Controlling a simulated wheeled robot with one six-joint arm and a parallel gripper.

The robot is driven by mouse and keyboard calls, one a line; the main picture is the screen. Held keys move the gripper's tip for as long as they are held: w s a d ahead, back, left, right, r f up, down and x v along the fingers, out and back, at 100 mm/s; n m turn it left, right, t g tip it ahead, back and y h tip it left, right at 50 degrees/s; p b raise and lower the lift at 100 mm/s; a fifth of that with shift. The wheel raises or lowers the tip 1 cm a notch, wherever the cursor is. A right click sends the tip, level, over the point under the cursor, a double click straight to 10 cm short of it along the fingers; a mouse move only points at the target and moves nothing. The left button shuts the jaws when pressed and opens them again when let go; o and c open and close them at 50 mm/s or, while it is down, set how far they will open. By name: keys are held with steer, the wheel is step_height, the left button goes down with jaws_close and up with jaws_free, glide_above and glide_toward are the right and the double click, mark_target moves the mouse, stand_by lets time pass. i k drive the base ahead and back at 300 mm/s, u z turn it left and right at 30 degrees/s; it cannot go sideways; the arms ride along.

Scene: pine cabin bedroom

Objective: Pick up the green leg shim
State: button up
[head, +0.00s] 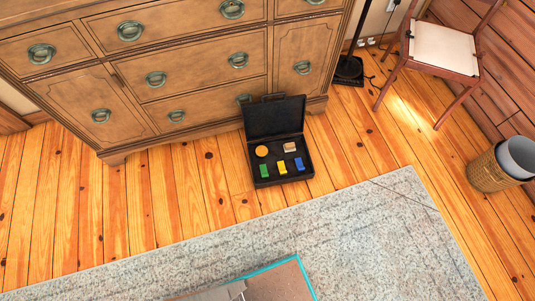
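The green leg shim (265,171) is a small green block in the open black case (262,121) on the wooden floor, in front of the dresser. It is at the left of the case's front row, with a yellow piece (282,167) and a blue piece (300,164) to its right. Behind them in the case are a round orange piece (262,151) and a tan piece (290,147). The case lid stands raised at the back. I cannot make out my gripper in the head view.
A wooden dresser (190,50) stands close behind the case. A grey rug (380,240) covers the floor in front. A lamp base (348,70), a chair (443,50) and a wicker basket (487,172) are at the right. Bare floor lies left and right of the case.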

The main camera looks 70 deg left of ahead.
mark_target(263, 171)
steer(key=u, duration=0.5)
steer(key=i, duration=0.7)
steer(key=u, duration=1.3)
steer(key=i, duration=0.5)
steer(key=u, duration=0.5)
